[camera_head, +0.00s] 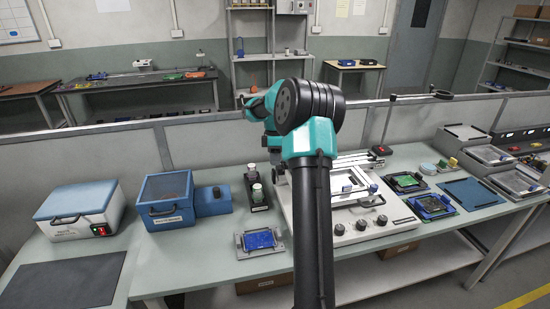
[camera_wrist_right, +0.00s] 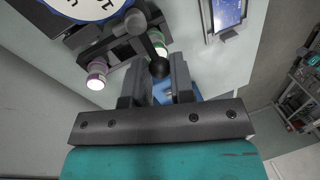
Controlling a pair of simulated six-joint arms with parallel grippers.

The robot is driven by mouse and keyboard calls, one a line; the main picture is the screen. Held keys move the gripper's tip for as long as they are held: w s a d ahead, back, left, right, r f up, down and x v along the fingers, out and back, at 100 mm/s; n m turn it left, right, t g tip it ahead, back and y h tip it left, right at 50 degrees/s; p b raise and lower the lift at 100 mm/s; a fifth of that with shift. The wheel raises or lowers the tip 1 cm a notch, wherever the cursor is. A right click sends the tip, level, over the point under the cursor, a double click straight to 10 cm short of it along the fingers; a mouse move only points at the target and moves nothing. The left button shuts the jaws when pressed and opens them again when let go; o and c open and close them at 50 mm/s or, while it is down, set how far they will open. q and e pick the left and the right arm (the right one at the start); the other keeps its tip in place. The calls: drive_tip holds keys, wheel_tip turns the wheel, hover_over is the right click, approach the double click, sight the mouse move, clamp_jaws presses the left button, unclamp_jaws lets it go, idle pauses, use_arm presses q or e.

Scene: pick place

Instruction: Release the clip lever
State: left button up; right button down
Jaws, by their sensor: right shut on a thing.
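My right gripper (camera_wrist_right: 158,84) shows in the right wrist view, with its two dark fingers on either side of a black lever. It is shut on the lever, whose round black knob (camera_wrist_right: 159,68) sits at the fingertips. The lever's arm runs up and left to a dark bracket beside a white round dial with a blue rim (camera_wrist_right: 85,6). In the head view my right arm rises through the middle, and the teal wrist hides most of the gripper and the lever. My left gripper is in neither view.
Two capped bottles in a black holder (camera_head: 260,206) stand left of my arm. A blue board in a grey tray (camera_head: 260,240) lies near the front edge. A white fixture with knobs (camera_head: 350,236) is at right.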

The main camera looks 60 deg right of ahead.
idle(0.3)
drive_tip(key=c, duration=1)
unclamp_jaws()
drive_tip(key=shift+r, duration=0.1)
drive_tip(key=d+r, duration=0.1)
drive_tip(key=r, duration=0.4)
drive_tip(key=w+d+r, duration=0.1)
drive_tip(key=r, duration=1.1)
drive_tip(key=shift+w+d, duration=0.35)
drive_tip(key=shift+d, duration=0.05)
drive_tip(key=shift+f, duration=0.1)
